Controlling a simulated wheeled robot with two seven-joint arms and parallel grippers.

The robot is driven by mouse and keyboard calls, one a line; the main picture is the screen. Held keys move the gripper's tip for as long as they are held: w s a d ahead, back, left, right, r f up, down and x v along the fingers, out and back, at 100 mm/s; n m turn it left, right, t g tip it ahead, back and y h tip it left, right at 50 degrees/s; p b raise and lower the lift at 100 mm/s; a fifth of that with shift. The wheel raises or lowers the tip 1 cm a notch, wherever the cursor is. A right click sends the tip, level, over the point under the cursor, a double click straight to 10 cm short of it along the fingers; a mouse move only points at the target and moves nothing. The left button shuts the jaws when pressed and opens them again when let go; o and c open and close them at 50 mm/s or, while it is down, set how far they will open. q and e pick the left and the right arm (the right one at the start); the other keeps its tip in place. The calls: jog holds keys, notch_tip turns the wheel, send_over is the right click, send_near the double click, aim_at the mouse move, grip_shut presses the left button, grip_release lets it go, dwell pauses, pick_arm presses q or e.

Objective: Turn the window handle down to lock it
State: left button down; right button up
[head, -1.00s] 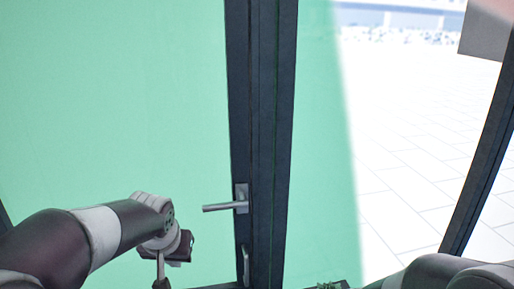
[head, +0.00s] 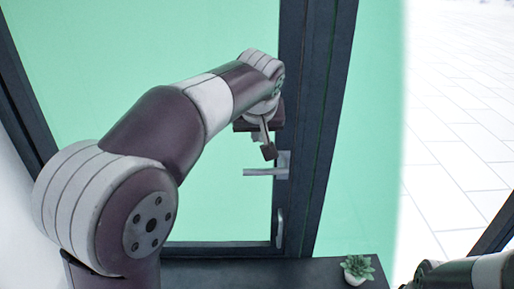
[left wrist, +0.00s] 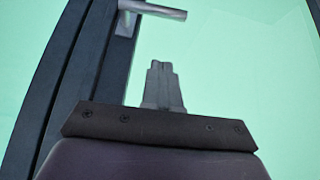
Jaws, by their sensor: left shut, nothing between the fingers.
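The window handle (head: 262,172) is a grey lever on the dark window frame. Its lever lies level and points left from its mounting plate. It also shows at the top of the left wrist view (left wrist: 155,9). My left gripper (head: 268,152) is just above the handle in the head view, its fingers shut and empty. In the left wrist view the shut fingers (left wrist: 161,68) appear apart from the lever. My right gripper is out of view; only part of my right arm shows at the lower right.
A second grey handle (head: 279,228) is lower on the frame (head: 315,110). A dark sill (head: 225,272) runs below the green pane (head: 160,45). A small potted plant (head: 357,269) stands on the sill at right. The pane left of the handle is clear.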

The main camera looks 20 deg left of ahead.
pick_arm(q)
jog(key=b, duration=0.5)
send_over(258, 174)
jog(key=f, duration=0.7)
jog(key=shift+w+a+f, duration=0.1)
jog(key=shift+w+f, duration=0.1)
jog(key=shift+w, duration=0.05)
jog(key=shift+a+f, duration=0.1)
jog(key=shift+f, duration=0.15)
jog(key=shift+s+f, duration=0.15)
jog(key=shift+f, duration=0.5)
jog(key=shift+s+f+p, duration=0.1)
jog(key=shift+f+p, duration=0.2)
jog(key=shift+p, duration=0.1)
jog(key=shift+s+d+f, duration=0.1)
jog(key=shift+d+f, duration=0.15)
jog(key=shift+f, duration=0.25)
jog(key=shift+f, duration=0.1)
